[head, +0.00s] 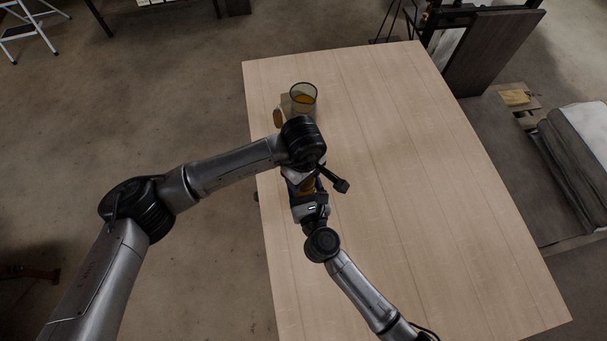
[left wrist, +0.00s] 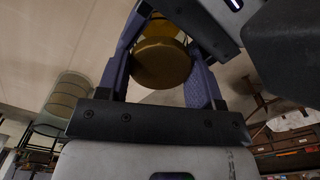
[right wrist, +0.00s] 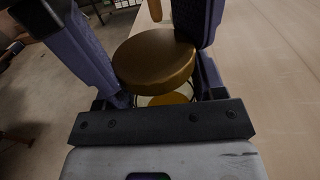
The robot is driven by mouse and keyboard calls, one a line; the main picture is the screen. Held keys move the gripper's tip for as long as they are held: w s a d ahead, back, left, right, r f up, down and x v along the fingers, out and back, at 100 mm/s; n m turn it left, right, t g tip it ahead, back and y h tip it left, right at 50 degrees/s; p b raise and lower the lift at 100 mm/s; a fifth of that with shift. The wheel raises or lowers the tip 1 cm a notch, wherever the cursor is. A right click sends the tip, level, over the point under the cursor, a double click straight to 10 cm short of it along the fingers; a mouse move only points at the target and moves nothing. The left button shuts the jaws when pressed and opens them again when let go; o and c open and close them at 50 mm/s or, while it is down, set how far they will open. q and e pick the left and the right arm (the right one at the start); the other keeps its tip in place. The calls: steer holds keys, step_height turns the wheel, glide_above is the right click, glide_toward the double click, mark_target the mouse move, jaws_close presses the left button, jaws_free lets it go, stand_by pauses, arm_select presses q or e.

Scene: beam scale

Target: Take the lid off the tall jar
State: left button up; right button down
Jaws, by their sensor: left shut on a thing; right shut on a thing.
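The tall jar (head: 308,186) with amber contents is between my two grippers, mostly covered by them in the head view. Its round brown lid (left wrist: 160,64) lies between the blue fingers of my left gripper (left wrist: 160,68), which is shut on it. Amber shows beyond the lid. My right gripper (right wrist: 158,75) is shut on the jar; in the right wrist view the lid (right wrist: 155,58) shows above the amber glass (right wrist: 170,99). I cannot tell whether the lid still touches the rim.
An open glass jar (head: 303,98) with amber contents stands near the table's far left edge. A brown disc (head: 279,118) is beside it. The right side of the wooden table (head: 430,210) is clear.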

arm_select(q)
steer(key=shift+n, duration=0.4)
steer(key=o, duration=1)
